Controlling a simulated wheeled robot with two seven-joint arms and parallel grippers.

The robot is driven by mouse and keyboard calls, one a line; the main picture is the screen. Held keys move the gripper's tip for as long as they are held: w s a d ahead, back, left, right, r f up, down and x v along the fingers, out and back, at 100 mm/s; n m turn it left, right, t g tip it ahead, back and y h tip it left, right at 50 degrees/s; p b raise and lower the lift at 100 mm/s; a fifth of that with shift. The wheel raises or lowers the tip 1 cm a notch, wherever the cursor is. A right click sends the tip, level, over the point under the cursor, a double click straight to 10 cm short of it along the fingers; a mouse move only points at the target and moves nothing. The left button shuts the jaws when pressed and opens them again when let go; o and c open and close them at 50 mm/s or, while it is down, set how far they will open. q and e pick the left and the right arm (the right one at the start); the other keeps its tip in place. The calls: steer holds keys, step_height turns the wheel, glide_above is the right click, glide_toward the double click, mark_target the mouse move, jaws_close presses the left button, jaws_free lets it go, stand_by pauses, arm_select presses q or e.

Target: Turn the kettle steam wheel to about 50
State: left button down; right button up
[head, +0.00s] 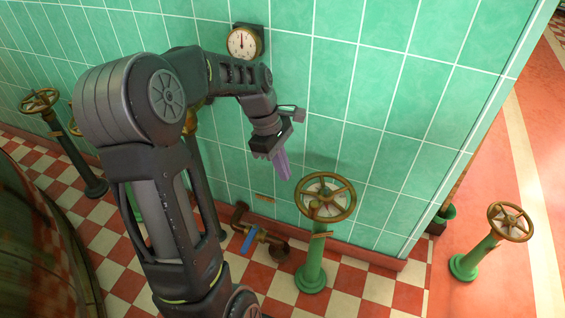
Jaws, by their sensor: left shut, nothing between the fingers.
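A brass handwheel with a pale dial face (325,197) stands on a green post in front of the tiled wall, right of the picture's middle. A similar handwheel (511,221) on a green post stands at the far right, and another (39,100) on a dark post at the far left. I cannot read any label telling which is the kettle steam wheel. A round white gauge (243,42) hangs on the wall, its needle about straight up. My left gripper (284,172) is shut and empty, above and left of the middle wheel, apart from it. My right gripper is out of view.
The green tiled wall (400,110) runs behind the middle wheel and ends in a corner at the right. A low brown pipe with a blue handle (248,242) is left of the middle post. A large dark rounded vessel (35,245) fills the lower left.

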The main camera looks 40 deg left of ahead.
arm_select(q)
steer(key=w+d+f, duration=0.1)
steer(key=d+f, duration=0.4)
steer(key=f, duration=0.1)
steer(key=shift+d+f, duration=0.15)
steer(key=shift+d, duration=0.1)
steer(key=shift+w, duration=0.1)
steer(key=shift+d, duration=0.5)
steer(key=shift+d+n, duration=0.2)
steer(key=shift+n, duration=0.1)
